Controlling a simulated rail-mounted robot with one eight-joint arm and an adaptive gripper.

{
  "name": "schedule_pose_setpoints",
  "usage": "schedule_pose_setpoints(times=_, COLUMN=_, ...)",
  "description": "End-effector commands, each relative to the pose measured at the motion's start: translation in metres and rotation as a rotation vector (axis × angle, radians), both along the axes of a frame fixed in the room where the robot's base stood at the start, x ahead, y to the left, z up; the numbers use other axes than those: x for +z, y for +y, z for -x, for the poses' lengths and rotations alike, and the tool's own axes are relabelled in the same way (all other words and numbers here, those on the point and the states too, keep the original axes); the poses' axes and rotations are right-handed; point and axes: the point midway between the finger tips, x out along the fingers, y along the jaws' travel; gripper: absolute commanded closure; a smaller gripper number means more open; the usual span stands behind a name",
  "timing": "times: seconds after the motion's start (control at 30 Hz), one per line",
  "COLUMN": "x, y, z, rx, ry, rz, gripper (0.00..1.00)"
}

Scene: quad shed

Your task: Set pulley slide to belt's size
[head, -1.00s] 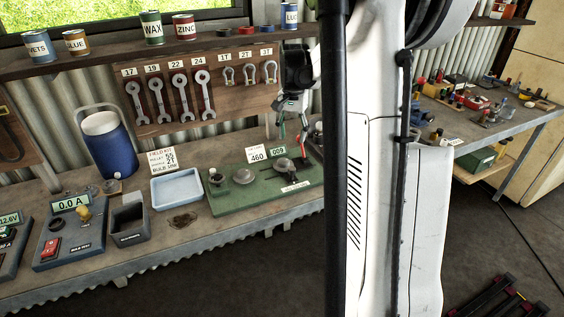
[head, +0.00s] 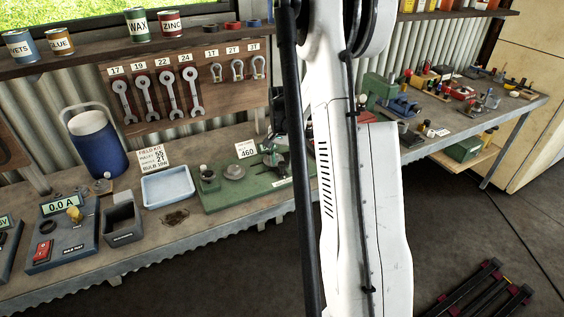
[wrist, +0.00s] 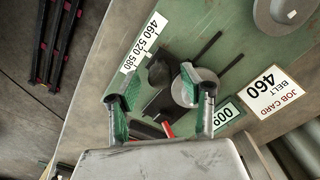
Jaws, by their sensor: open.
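The green pulley board (head: 222,203) lies on the bench, and it fills much of the wrist view (wrist: 226,48). A white scale (wrist: 143,42) on it reads 460, 520, 580. A dark slide block (wrist: 158,74) sits near the scale, beside a round grey pulley (wrist: 181,91). The job card (wrist: 270,90) reads belt 460; it also shows in the head view (head: 247,150). A small readout (wrist: 226,113) shows 009. My gripper (wrist: 158,84) is open, low over the board, its green-padded fingers on either side of the dark block. I cannot tell whether they touch it.
A larger grey disc (wrist: 277,12) is at the board's far part. In the head view, a pale blue tray (head: 168,188) and a grey meter box (head: 65,236) stand left of the board. Wrenches (head: 168,93) hang behind. My arm hides the board's right side.

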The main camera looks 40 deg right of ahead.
Motion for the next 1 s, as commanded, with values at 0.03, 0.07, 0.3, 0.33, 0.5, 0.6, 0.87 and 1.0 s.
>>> schedule_pose_setpoints(times=0.03, x=-0.0025, y=-0.0001, z=0.0, rx=0.0, ry=0.0, rz=0.0, gripper=0.58)
schedule_pose_setpoints(times=0.07, x=-0.0035, y=0.0, z=0.0, rx=0.0, ry=0.0, rz=0.0, gripper=0.58)
schedule_pose_setpoints(times=0.3, x=-0.0057, y=0.0001, z=0.0002, rx=0.0, ry=0.0, rz=0.0, gripper=0.58)
schedule_pose_setpoints(times=0.33, x=-0.0057, y=0.0001, z=0.0002, rx=0.0, ry=0.0, rz=0.0, gripper=0.58)
schedule_pose_setpoints(times=0.5, x=-0.0055, y=0.0, z=0.0001, rx=0.0, ry=0.0, rz=0.0, gripper=0.75)
schedule_pose_setpoints(times=0.6, x=-0.0055, y=0.0, z=0.0001, rx=0.0, ry=0.0, rz=0.0, gripper=0.88)
schedule_pose_setpoints(times=0.87, x=-0.0054, y=0.0001, z=0.0002, rx=0.0, ry=0.0, rz=0.0, gripper=1.0)
schedule_pose_setpoints(times=1.0, x=-0.006, y=-0.001, z=0.0018, rx=-0.007, ry=0.0, rz=0.0, gripper=1.0)
